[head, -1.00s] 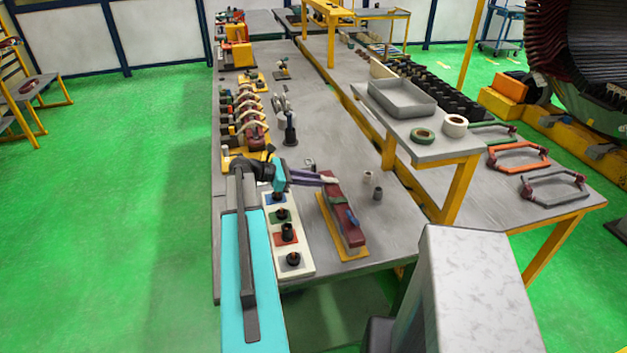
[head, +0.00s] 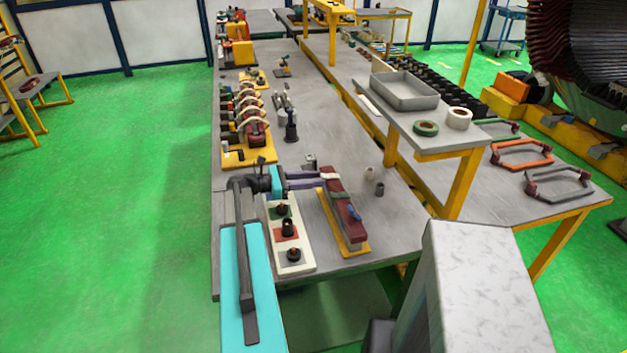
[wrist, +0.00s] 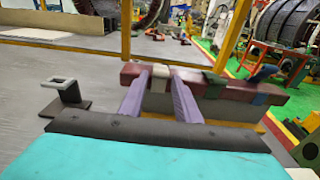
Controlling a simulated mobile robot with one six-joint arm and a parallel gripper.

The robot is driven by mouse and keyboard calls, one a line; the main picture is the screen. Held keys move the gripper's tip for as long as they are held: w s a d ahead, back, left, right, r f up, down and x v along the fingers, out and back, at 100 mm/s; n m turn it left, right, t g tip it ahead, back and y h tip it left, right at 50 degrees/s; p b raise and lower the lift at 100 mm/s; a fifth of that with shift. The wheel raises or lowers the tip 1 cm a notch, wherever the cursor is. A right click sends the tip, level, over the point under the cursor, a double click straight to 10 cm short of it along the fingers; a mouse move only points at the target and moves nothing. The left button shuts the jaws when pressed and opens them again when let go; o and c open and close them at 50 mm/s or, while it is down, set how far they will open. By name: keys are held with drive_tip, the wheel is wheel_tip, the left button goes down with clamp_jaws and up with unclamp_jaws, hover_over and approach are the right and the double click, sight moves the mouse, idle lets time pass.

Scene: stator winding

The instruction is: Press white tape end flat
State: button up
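A dark red bar (head: 347,222) lies on a yellow-edged stand on the table, right of my gripper. White tape (wrist: 162,72) is wrapped near its far end; the tape also shows in the head view (head: 331,179). Green tape (wrist: 215,84) and a blue piece (wrist: 264,73) sit further along the bar. My gripper (wrist: 160,76) has two purple fingers, which stand apart with their tips at the bar by the white tape. It also shows at the bar's far end in the head view (head: 322,181). Contact with the tape and the tape end itself are unclear.
A pale strip with coloured pads and dark knobs (head: 292,268) lies just left of the bar. A clamp-like grey block (wrist: 65,92) stands left of the fingers. A raised shelf holds a grey tray (head: 404,93) and tape rolls (head: 459,118).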

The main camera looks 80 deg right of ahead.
drive_tip(key=shift+o, duration=0.6)
drive_tip(key=b+v, duration=0.4)
drive_tip(key=v, duration=0.9)
drive_tip(key=shift+w+a, duration=0.25)
drive_tip(key=shift+w, duration=0.1)
drive_tip(key=shift+w, duration=0.1)
